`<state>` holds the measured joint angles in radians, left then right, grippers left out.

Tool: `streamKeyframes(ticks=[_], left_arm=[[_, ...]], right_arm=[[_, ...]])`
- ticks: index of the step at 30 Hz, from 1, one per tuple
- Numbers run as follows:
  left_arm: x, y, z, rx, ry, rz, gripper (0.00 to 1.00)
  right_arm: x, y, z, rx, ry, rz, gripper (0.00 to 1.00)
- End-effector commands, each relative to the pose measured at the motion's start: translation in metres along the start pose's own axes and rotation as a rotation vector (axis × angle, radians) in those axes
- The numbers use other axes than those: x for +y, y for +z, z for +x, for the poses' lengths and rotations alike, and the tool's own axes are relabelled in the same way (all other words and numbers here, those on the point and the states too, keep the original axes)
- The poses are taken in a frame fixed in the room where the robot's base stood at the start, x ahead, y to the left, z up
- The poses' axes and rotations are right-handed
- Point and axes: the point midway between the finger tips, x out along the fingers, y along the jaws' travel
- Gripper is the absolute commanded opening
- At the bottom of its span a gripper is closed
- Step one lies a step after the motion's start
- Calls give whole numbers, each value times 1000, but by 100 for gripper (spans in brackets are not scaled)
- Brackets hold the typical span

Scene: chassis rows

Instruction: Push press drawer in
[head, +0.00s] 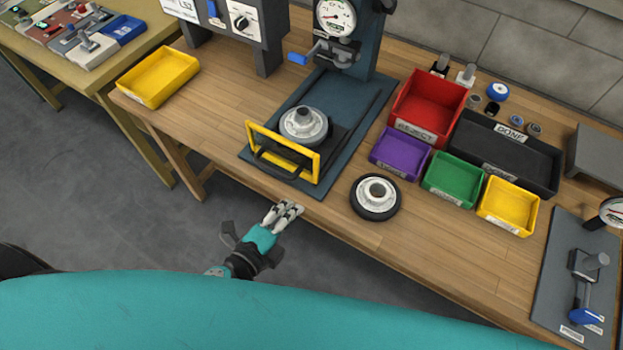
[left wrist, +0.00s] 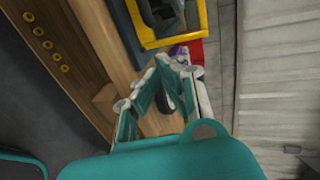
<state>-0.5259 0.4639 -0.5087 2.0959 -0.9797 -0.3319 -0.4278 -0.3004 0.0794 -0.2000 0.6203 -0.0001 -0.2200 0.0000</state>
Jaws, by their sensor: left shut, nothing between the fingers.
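The press (head: 350,55) stands at the back of the wooden bench on a blue-grey base plate. Its drawer (head: 279,165) has a yellow frame and a dark handle, and sits toward the front end of that plate. A silver hub part (head: 304,124) rests on a black piece in the drawer, in front of the press column. My left gripper (head: 290,208) is shut and empty, just off the bench's front edge, below and apart from the drawer. In the left wrist view the fingers (left wrist: 174,62) are together, and the yellow frame (left wrist: 172,38) lies beyond them. My right gripper does not show.
A wheel with a silver hub (head: 376,196) lies on the bench right of the drawer. Red (head: 428,108), purple (head: 400,153), green (head: 453,180) and yellow (head: 508,206) bins and a black tray (head: 507,153) stand further right. A yellow bin (head: 158,77) is at left.

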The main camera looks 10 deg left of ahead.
Motion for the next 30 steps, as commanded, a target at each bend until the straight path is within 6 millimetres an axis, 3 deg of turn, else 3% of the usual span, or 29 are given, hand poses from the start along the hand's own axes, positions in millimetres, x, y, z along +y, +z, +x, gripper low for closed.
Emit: streamKeyframes(ticks=[6,12,18,30], left_arm=[[-4,0,48,-1,-2,0,0],[-11,0,78,-1,-1,0,0],[-13,0,91,-1,0,-2,0],[-12,0,93,-1,0,-2,0]], right_arm=[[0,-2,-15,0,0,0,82],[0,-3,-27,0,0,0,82],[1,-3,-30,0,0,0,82],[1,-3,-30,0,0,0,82]])
